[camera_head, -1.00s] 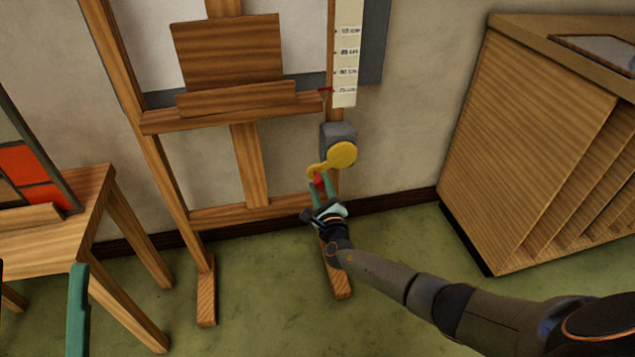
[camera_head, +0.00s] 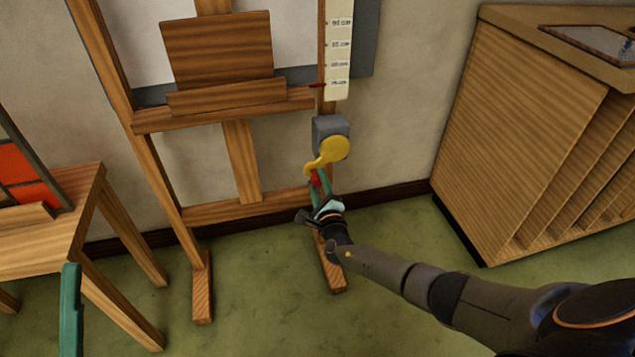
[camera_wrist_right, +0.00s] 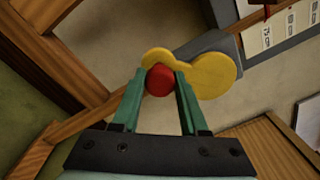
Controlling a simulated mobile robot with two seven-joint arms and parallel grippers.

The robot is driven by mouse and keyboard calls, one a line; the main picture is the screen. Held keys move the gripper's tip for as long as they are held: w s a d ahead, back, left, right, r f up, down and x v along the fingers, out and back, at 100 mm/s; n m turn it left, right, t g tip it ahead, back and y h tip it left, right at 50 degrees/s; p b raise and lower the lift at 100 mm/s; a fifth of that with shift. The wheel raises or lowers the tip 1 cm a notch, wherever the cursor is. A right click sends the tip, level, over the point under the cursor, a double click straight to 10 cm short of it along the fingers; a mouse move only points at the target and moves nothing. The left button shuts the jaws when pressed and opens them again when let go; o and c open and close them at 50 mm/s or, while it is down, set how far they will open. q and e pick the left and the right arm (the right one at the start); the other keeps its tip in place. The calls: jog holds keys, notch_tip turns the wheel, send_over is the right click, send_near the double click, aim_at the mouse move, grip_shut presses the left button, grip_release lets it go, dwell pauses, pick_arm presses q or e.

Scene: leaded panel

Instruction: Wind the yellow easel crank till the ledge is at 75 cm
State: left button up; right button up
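The yellow crank (camera_head: 333,150) is on a grey box (camera_head: 329,126) on the easel's right post, its arm pointing down and left. In the right wrist view the crank (camera_wrist_right: 208,74) ends in a red knob (camera_wrist_right: 160,80). My right gripper (camera_head: 315,180) has its green fingers on both sides of the knob, closed on it. The easel ledge (camera_head: 225,115) is level, its red pointer (camera_head: 317,86) by the lowest mark of the white scale (camera_head: 338,60); that label is too small to read. One green finger of my left gripper (camera_head: 70,310) shows at lower left, apart from the easel.
A wooden table (camera_head: 50,245) with a leaded panel (camera_head: 25,180) stands at left. A slatted wooden cabinet (camera_head: 520,125) stands at right. Green floor lies open between the easel and the cabinet.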

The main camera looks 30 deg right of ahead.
jog(key=o, duration=0.4)
pick_arm(q)
jog(key=shift+r, duration=0.1)
pick_arm(e)
jog(key=shift+s, duration=0.1)
jog(key=shift+s+a+p, duration=0.1)
jog(key=shift+s+p, duration=0.2)
pick_arm(q)
jog(key=r+p, duration=0.1)
jog(key=r+y+p, duration=0.1)
jog(key=p, duration=0.1)
jog(key=r+p, duration=0.1)
jog(key=shift+w+a+r, duration=0.3)
jog(key=shift+w+r, duration=0.05)
jog(key=shift+w, duration=0.05)
pick_arm(e)
jog(key=v, duration=1.1)
jog(key=shift+s+a, duration=0.1)
jog(key=shift+s, duration=0.25)
